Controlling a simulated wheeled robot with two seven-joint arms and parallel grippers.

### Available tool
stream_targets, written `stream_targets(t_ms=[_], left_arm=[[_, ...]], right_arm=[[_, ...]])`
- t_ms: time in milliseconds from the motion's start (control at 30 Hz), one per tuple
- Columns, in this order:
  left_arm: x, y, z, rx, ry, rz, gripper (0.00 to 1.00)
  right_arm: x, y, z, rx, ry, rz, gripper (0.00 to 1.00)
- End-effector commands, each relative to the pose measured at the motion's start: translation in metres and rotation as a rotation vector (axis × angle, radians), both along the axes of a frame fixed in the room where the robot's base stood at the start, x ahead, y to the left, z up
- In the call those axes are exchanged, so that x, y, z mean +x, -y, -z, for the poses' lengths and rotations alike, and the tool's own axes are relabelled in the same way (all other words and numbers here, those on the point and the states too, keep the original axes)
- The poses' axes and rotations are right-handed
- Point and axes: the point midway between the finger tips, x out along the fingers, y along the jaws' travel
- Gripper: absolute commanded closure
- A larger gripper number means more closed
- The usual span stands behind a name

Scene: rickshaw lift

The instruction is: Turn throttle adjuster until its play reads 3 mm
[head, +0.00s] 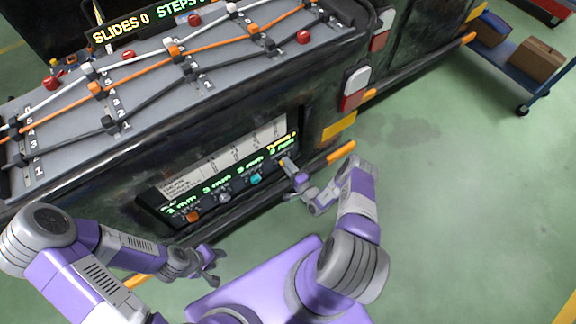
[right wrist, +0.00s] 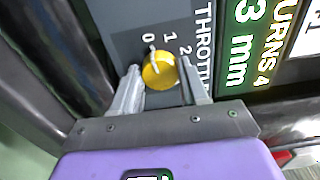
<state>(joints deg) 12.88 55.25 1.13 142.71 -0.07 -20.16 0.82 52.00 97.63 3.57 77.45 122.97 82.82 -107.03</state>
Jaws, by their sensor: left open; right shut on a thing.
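The throttle adjuster is a yellow round knob (right wrist: 160,70) with a white pointer line, on a grey plate marked 0, 1 and 2. The pointer is towards the 0. My right gripper (head: 288,166) is at the right end of the panel, and in the right wrist view its fingers are shut on the knob from both sides. The throttle display (right wrist: 245,45) reads 3 mm, with TURNS 4 above it. My left gripper (head: 216,269) is open and empty, below and in front of the panel.
Orange (head: 193,216), grey (head: 224,197) and cyan (head: 256,179) knobs sit along the same panel, with green readings above them. A sloped board (head: 150,82) with cables and red knobs is above. A blue cart (head: 495,58) with a cardboard box (head: 536,59) stands at right. Green floor at right is clear.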

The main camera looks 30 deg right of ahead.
Motion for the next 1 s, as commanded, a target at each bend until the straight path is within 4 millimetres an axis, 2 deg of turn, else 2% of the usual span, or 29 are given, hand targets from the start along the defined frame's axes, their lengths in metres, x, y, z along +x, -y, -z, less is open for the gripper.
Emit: stream_targets(t_ms=[400, 433, 567, 600, 867, 1000], left_arm=[[0.000, 0.000, 0.000, 0.000, 0.000, 0.000, 0.57], [0.000, 0.000, 0.000, 0.000, 0.000, 0.000, 0.57], [0.000, 0.000, 0.000, 0.000, 0.000, 0.000, 0.57], [0.000, 0.000, 0.000, 0.000, 0.000, 0.000, 0.57], [0.000, 0.000, -0.001, 0.000, 0.000, 0.000, 0.57], [0.000, 0.000, -0.005, 0.000, 0.000, 0.000, 0.57]], right_arm=[[-0.001, 0.002, 0.001, -0.010, 0.000, 0.004, 0.87], [-0.001, 0.002, 0.001, -0.010, 0.000, 0.004, 0.53], [-0.001, 0.002, 0.001, -0.009, 0.000, 0.003, 0.33], [-0.001, 0.001, 0.000, -0.009, 0.000, 0.002, 0.31], [-0.001, 0.001, 0.000, -0.007, 0.000, 0.001, 0.31], [-0.014, 0.002, 0.000, -0.007, -0.001, 0.002, 0.31]])
